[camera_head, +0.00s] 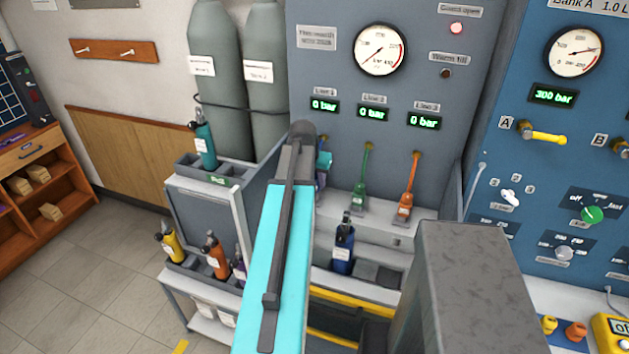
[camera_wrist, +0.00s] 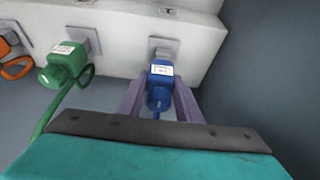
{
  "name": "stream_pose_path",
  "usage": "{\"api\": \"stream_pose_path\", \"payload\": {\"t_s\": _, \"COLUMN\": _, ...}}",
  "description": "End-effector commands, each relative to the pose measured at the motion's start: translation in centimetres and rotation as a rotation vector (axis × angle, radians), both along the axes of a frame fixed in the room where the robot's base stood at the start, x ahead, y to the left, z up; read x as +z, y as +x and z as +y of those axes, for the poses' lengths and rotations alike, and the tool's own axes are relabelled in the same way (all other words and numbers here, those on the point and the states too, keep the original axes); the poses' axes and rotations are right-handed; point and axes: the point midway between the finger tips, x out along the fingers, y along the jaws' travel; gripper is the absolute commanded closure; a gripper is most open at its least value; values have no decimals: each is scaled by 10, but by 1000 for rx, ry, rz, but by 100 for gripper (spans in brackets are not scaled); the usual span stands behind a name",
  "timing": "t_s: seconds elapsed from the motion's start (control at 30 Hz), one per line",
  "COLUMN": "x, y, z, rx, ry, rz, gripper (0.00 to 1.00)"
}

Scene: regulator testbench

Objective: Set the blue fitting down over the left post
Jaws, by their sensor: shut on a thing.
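The blue fitting (camera_wrist: 160,82) has a white label and sits between the two purple fingers of my gripper (camera_wrist: 158,93), which is shut on it. A grey square plate (camera_wrist: 165,45) on the pale ledge shows just beyond the fitting, at the end of the row. The left post itself is hidden, and I cannot tell whether the fitting touches it. A blue hose trails from the fitting toward my gripper's palm. In the head view my arm hides most of the gripper and fitting.
The green fitting (camera_wrist: 63,62) with its hose stands beside my gripper; it also shows in the head view (camera_head: 360,196). The orange fitting (camera_head: 405,206) is farther along. A blue bottle (camera_head: 343,246) stands below the ledge. All three line displays read 0 bar.

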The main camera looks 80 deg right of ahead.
Motion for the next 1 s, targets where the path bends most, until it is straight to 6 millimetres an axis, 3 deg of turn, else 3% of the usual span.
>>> {"api": "stream_pose_path", "payload": {"t_s": 1.0, "x": -11, "y": 0, "z": 0, "rx": 1, "ry": -1, "rz": 1, "gripper": 99}}
